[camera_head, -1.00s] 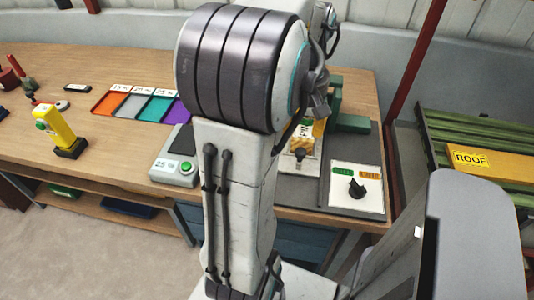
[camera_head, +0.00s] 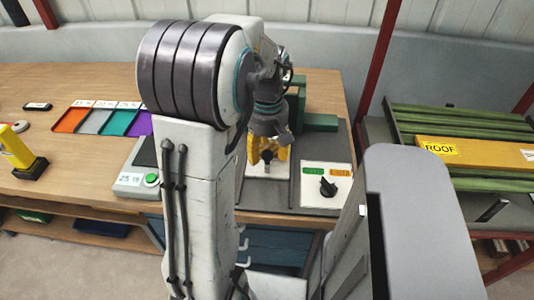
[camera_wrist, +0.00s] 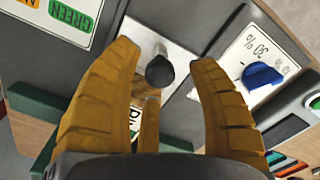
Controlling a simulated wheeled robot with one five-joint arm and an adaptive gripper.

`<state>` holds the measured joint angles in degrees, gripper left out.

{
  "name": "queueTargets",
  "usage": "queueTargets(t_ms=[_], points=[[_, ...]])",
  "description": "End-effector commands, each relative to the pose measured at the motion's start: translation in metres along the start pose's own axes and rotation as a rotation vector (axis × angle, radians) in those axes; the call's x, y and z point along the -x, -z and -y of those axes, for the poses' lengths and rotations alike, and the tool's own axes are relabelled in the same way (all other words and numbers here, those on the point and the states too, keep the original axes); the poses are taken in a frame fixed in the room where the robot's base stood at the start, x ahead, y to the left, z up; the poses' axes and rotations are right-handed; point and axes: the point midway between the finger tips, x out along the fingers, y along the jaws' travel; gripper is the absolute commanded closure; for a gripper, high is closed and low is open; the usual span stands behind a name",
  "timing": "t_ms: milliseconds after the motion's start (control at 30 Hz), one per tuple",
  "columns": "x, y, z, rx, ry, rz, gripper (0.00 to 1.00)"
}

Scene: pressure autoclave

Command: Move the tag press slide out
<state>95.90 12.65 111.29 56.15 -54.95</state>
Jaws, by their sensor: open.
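The tag press is a green-framed unit (camera_head: 318,118) at the right end of the workbench, partly hidden by my arm. A white plate in front of it, which looks like the slide, carries a black round knob (camera_wrist: 160,71). My gripper (camera_head: 268,155) has yellow-orange fingers and points down over this plate. In the wrist view my gripper (camera_wrist: 168,85) is open, with one finger on each side of the knob and a visible gap to both. I cannot tell how far the fingertips are above the plate.
A selector panel (camera_head: 326,186) with a black knob and green and orange labels stands right of the plate. A dial panel with a blue knob (camera_wrist: 262,75) is on the other side. A scale (camera_head: 135,182), coloured trays (camera_head: 92,122) and a yellow tool (camera_head: 18,150) stand left.

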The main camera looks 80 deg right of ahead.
Motion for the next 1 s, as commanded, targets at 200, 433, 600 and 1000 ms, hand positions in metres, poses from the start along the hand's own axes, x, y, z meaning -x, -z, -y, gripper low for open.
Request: queueTargets(t_ms=[200,433,600,1000], points=[[-0.0096,0.0001,0.0001,0.000,-0.001,0.000,0.47],[-0.0102,0.0002,0.0000,0.000,-0.001,-0.001,0.47],[-0.0101,0.0002,0.0000,0.000,-0.001,-0.001,0.54],[-0.0099,0.0002,0.0000,0.000,-0.001,-0.001,0.90]])
